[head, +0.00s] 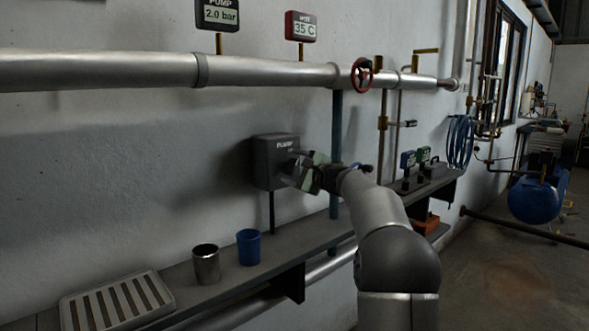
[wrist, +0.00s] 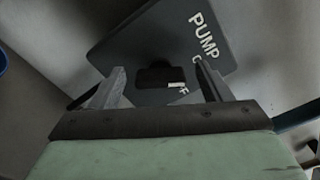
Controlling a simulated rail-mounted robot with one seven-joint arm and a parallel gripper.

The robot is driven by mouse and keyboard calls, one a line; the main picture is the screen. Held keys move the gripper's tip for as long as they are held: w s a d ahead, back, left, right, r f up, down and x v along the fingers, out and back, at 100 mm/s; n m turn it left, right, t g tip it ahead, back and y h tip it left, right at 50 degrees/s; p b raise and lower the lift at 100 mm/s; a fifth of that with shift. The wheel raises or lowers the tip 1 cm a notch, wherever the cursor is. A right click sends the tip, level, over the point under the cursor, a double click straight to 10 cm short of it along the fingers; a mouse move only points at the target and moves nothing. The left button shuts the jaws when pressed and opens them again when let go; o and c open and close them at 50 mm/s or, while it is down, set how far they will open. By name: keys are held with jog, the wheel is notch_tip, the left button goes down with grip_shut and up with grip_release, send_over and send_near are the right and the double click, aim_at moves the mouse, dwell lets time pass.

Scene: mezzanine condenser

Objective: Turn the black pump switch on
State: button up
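The grey pump box (head: 270,163), lettered PUMP, is fixed to the wall above the shelf. In the wrist view the box (wrist: 130,50) fills the upper middle and looks tilted. The black pump switch (wrist: 153,77) shows as a dark block on its face, between my fingers. A white mark and part of a letter F show at its right edge. My gripper (wrist: 159,70) is open, one finger on each side of the switch; contact cannot be told. In the head view my gripper (head: 297,168) is at the box's right front and hides the switch. The switch's setting is unclear.
A shelf (head: 215,290) below holds a metal cup (head: 206,264), a blue cup (head: 249,246) and a slatted tray (head: 115,302). A large pipe (head: 100,70) with a red valve wheel (head: 362,74) runs above. A vertical pipe (head: 336,130) stands just right of the box.

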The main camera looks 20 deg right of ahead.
jog(key=b+v, duration=0.1)
jog(key=v, duration=1.6)
jog(key=shift+s, duration=0.2)
jog(key=shift+d, duration=0.15)
jog(key=s+a+f+n+g+y+p, duration=0.1)
jog(key=s+a+f+n+g+p, duration=0.2)
jog(key=a, duration=0.5)
jog(key=s+a+f+n+g+p, duration=0.1)
jog(key=s+a+n+g+p, duration=0.25)
jog(key=a, duration=0.45)
jog(key=s+a+f+n+g+y+p, duration=0.1)
jog(key=s+a+f+n+g+p, duration=0.2)
jog(key=a, duration=0.4)
jog(key=s+a+f+n+g+h+p, duration=0.1)
jog(key=s+n+g+h+p, duration=0.1)
jog(key=s, duration=0.5)
jog(key=s+a+f+n+g+h+p, duration=0.1)
jog(key=s+a+n+g+h+p, duration=0.1)
jog(key=s+n+p, duration=0.3)
jog(key=s+a+f+n+g+h+p, duration=0.2)
jog(key=s+n+g+h+p, duration=0.1)
jog(key=s, duration=0.8)
jog(key=shift+n+p, duration=0.65)
